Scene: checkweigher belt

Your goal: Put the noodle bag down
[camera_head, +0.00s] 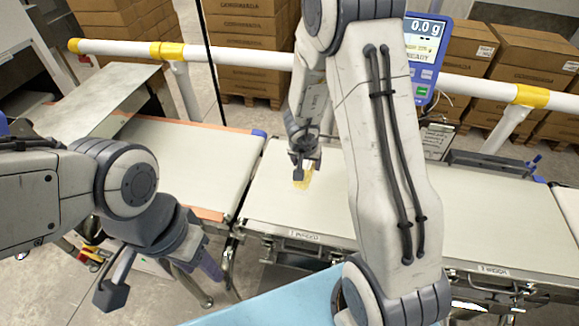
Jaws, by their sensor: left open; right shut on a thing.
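The noodle bag (303,180) is a small yellow packet at the left part of the weighing belt (270,205). Most of it is hidden by my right gripper (305,170), which is shut on it from above. I cannot tell whether the bag touches the belt. My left gripper (160,278) is open and empty, low at the left in front of the infeed belt. The weigher display (424,45) reads 0.0 g.
The infeed belt (190,150) with orange edges lies left of the weighing belt across a narrow gap. A white rail (260,58) with yellow joints runs behind. Stacked cartons (245,40) stand further back. A light blue surface (280,308) lies at the front. The belts look otherwise clear.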

